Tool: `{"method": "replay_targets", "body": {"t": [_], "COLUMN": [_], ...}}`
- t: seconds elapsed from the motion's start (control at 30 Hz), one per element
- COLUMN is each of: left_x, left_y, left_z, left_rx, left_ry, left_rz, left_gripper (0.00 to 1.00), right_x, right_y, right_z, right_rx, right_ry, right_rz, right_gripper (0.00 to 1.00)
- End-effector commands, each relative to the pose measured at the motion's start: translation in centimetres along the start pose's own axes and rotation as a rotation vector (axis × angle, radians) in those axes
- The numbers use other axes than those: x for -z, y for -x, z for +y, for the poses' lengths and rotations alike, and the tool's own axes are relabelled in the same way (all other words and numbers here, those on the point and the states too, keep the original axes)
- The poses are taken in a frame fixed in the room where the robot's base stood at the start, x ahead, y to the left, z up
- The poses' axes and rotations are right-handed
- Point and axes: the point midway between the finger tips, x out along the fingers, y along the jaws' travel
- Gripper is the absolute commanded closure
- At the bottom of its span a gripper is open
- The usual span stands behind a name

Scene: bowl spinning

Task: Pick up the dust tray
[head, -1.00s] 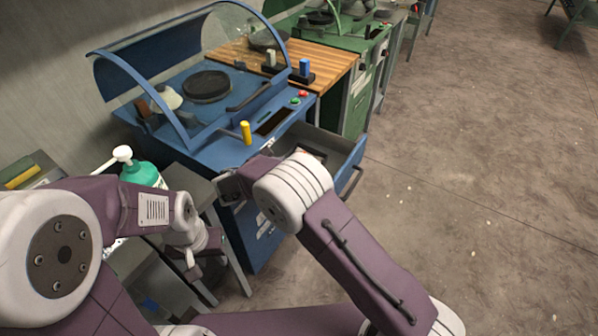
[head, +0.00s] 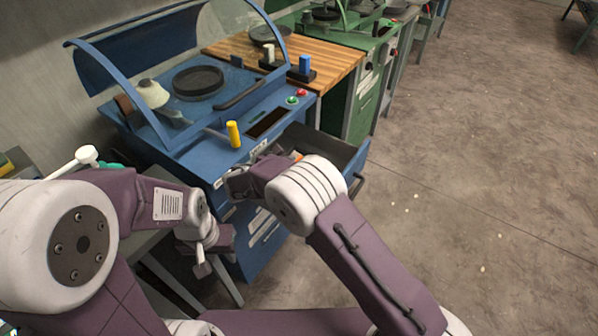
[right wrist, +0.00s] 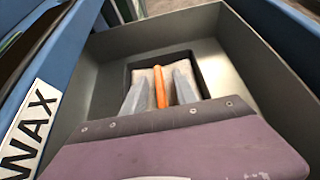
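In the right wrist view, a dark shallow tray (right wrist: 203,82) lies inside the open grey drawer, with a pale beige surface and an upright orange strip (right wrist: 160,88), perhaps a handle. I take this to be the dust tray. My right gripper (right wrist: 158,84) has its two grey fingers apart, one on each side of the orange strip, with gaps visible. In the head view the right arm's wrist hides most of the tray; a bit of orange shows beside it. My left gripper (head: 203,262) hangs low left of the blue bench; its opening is unclear.
The open drawer (head: 345,152) sticks out from the blue bench (head: 185,140), which carries a yellow handle (head: 233,134), a round wheel (head: 198,82) and a clear hood. A "WAX" label (right wrist: 30,125) is beside the drawer.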

Motion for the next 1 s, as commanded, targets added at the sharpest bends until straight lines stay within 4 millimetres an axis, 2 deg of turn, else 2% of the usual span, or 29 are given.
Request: {"method": "replay_targets", "body": {"t": [0.03,0.1,0.13,1.0], "left_x": [-0.02,-0.02,-0.02,-0.02], "left_y": [0.05,0.05,0.05,-0.03], "left_z": [-0.01,-0.01,-0.01,-0.01], "left_rx": [0.000,0.000,0.000,0.000], "left_ry": [0.000,0.000,0.000,0.000], "left_rz": [0.000,0.000,0.000,0.000], "left_gripper": [0.64,0.64,0.64,0.64], "right_x": [-0.05,-0.05,-0.05,0.52], "right_y": [0.04,0.03,0.03,-0.10], "right_z": [0.02,0.01,0.00,-0.11], "right_rx": [0.000,0.000,0.000,0.002], "right_ry": [0.000,0.000,-0.001,0.004], "right_rz": [0.000,0.000,0.000,0.009], "right_gripper": [0.77,0.96,1.00,1.00]}}
